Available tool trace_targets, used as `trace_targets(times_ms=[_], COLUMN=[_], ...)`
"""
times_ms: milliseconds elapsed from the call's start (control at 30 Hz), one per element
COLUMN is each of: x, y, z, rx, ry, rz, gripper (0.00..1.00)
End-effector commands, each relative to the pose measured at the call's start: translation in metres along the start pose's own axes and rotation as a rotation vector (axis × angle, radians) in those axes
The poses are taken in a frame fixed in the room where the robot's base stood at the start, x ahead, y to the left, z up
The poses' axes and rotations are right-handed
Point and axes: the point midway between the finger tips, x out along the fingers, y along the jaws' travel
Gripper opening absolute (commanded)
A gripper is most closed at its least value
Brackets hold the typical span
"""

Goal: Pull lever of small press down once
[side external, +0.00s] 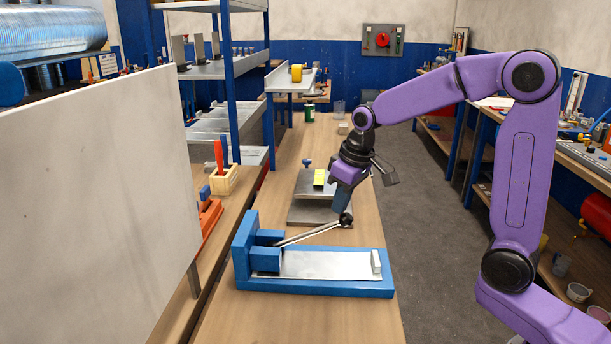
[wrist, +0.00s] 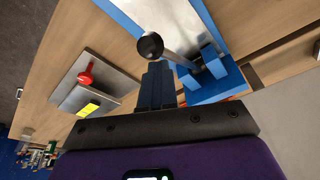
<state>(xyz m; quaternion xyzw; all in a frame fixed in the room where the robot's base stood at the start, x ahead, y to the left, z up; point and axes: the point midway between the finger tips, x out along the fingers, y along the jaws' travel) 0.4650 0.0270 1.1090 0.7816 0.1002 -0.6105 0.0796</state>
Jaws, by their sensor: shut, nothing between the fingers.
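The small press is a blue frame (side external: 318,288) with a silver plate (side external: 330,265), standing on the wooden bench. Its lever (side external: 310,231) is a metal rod that slopes up to the right from the blue blocks at the left end and ends in a dark ball knob (side external: 346,219). In the wrist view the knob (wrist: 150,45) shows just beyond the fingertips. My gripper (side external: 342,208) is shut and empty, pointing down directly above the knob. Its closed fingers (wrist: 158,72) are very near the knob; whether they touch it I cannot tell.
Behind the press is a grey metal plate piece (side external: 312,185) with a yellow block (side external: 319,177); its red knob (wrist: 86,76) shows in the wrist view. A wooden box (side external: 224,180) stands at left, and a white panel (side external: 95,210) fills the near left. Bench in front is clear.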

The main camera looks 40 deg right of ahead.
Motion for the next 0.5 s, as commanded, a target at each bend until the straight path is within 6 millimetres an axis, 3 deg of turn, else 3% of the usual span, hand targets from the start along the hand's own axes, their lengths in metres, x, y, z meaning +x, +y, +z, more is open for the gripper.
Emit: trace_targets(times_ms=[500], x=[-0.018], y=[-0.004], z=[-0.010], rx=[-0.003], ry=[0.005], rz=[-0.003], gripper=[0.00])
